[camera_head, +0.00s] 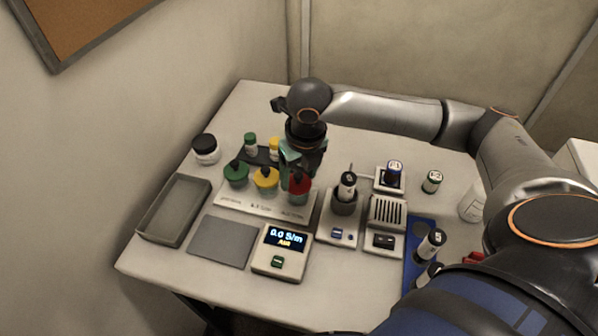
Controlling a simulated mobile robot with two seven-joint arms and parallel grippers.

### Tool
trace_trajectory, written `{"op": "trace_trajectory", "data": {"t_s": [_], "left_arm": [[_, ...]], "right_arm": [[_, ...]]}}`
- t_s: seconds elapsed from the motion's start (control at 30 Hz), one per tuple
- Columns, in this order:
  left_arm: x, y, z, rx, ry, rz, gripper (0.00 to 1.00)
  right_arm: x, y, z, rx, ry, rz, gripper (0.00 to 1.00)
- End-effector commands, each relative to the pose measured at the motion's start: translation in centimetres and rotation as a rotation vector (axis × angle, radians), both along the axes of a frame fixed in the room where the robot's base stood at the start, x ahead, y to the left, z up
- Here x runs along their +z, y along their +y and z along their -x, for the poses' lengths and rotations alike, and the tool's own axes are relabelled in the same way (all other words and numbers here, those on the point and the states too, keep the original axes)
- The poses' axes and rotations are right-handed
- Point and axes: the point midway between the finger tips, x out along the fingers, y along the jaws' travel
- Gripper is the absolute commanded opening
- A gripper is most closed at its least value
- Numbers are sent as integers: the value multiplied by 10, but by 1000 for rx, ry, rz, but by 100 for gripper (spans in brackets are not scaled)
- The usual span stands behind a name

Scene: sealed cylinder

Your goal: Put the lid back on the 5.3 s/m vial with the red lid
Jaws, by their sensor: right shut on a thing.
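A red lid (298,185) with a dark knob sits at the right end of a pale labelled holder (232,207), at the top of a clear vial or jar (299,198). My right gripper (299,172) points down from above and is shut on the red lid's knob; the fingers hide most of the knob. I cannot tell whether the lid is seated or slightly raised. A green lid (236,172) and a yellow lid (265,177) sit left of it on the same holder. The holder's labels are too small to read surely. My left gripper is not in view.
A meter (283,252) reads 0.0 S/m, AIR. Small green-capped (250,141) and yellow-capped (274,146) vials stand behind the holder. An empty-looking tray (174,210) and grey pad (222,242) lie left.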

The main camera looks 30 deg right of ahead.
Motion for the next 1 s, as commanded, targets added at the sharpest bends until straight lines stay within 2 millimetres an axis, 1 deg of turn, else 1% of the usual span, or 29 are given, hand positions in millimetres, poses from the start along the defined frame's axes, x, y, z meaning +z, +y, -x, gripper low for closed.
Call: {"op": "trace_trajectory", "data": {"t_s": [0.3, 0.33, 0.6, 1.0], "left_arm": [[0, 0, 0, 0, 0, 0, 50], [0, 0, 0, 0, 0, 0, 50], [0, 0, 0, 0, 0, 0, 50], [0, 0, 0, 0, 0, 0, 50]], "right_arm": [[0, 0, 0, 0, 1, 0, 16], [0, 0, 0, 0, 1, 0, 69], [0, 0, 0, 0, 1, 0, 100], [1, 0, 0, 0, 0, 0, 100]]}}
